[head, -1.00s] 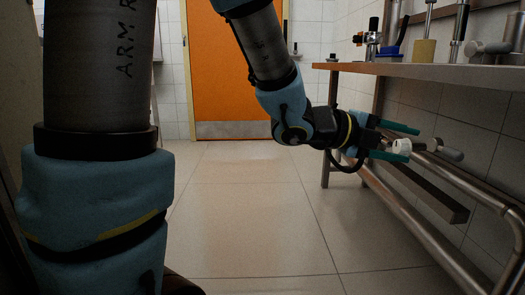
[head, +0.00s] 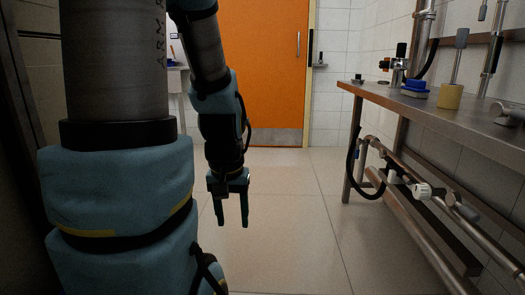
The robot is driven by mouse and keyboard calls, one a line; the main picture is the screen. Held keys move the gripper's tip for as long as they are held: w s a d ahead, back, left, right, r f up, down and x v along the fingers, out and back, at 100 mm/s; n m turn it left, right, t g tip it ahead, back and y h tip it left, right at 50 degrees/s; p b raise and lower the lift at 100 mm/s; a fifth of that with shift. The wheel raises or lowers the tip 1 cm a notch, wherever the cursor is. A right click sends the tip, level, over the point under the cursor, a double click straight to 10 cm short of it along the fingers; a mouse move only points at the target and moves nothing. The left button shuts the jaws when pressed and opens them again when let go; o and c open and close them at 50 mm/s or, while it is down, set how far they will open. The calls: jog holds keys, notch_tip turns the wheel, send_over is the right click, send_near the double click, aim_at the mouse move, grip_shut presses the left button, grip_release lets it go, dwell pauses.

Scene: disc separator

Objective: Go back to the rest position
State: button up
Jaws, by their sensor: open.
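My gripper (head: 232,212) hangs below my forearm in the middle-left of the head view. It points down over the tiled floor, and its two teal fingers are apart with nothing between them. It is well to the left of the steel bench and its pipes, touching nothing. A white valve knob (head: 421,191) sits on the pipework under the bench, clear of my gripper.
A steel bench (head: 440,105) runs along the right wall, with a blue box (head: 414,88) and a tan cylinder (head: 450,96) on it. Steel pipes (head: 455,207) run beneath. An orange door (head: 262,75) stands behind. The floor (head: 290,215) between is clear.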

notch_tip(320, 180, up, 36)
jog(key=p, duration=3.4)
jog(key=shift+f, duration=0.2)
